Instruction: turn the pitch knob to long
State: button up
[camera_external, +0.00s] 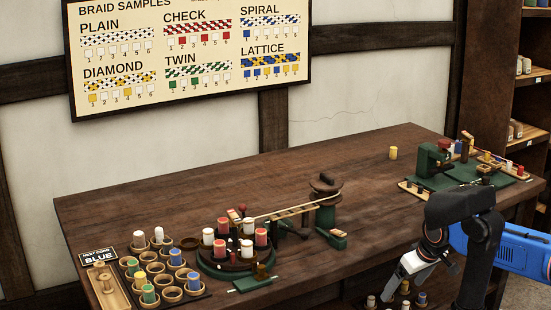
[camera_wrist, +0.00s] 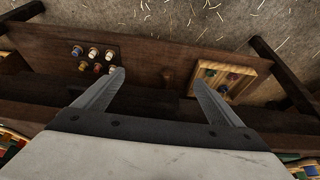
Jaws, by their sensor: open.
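I cannot tell for certain which part is the pitch knob, and no "long" marking is readable. On the table, the green braiding machine (camera_external: 240,262) has a round base with red and white bobbins. A wooden bar runs from it to a green post with a dark round top (camera_external: 325,187). A small green block with a brass-coloured knob (camera_external: 262,272) sits at its front. My gripper (camera_external: 392,288) is off the table's front edge, right of the machine, pointing downward. In the wrist view my gripper (camera_wrist: 158,80) is open, with nothing between its fingers.
A lower shelf (camera_wrist: 150,55) holds several bobbins (camera_wrist: 93,54) and a wooden tray (camera_wrist: 207,72). The table's back middle is clear.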

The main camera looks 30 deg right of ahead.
jog(key=shift+w+r, duration=0.1)
jog(key=shift+r, duration=0.05)
jog(key=c, duration=0.5)
jog(key=shift+m+g, duration=0.4)
jog(key=shift+g, duration=0.2)
jog(key=w+r, duration=0.3)
jog(key=w+a+r, duration=0.1)
jog(key=w+r, duration=0.2)
jog(key=r, duration=0.1)
jog(key=w+r, duration=0.3)
jog(key=shift+w+a+r, duration=0.2)
jog(key=shift+a+r, duration=0.15)
jog(key=shift+a, duration=0.05)
jog(key=c, duration=0.5)
jog(key=shift+o, duration=0.2)
jog(key=w+a+r+m+g, duration=0.1)
jog(key=w+a+r, duration=0.4)
jog(key=w, duration=0.6)
jog(key=w+a+r+m+g, duration=0.1)
jog(key=w+a+r, duration=0.35)
jog(key=w, duration=0.55)
jog(key=w+a+r+m+g, duration=0.15)
jog(key=w+a+r, duration=0.35)
jog(key=w, duration=0.6)
jog(key=shift+n, duration=0.35)
jog(key=f, duration=1.6)
jog(key=shift+s+d, duration=0.2)
jog(key=shift+d, duration=0.2)
jog(key=shift+r, duration=0.1)
jog(key=c, duration=1.1)
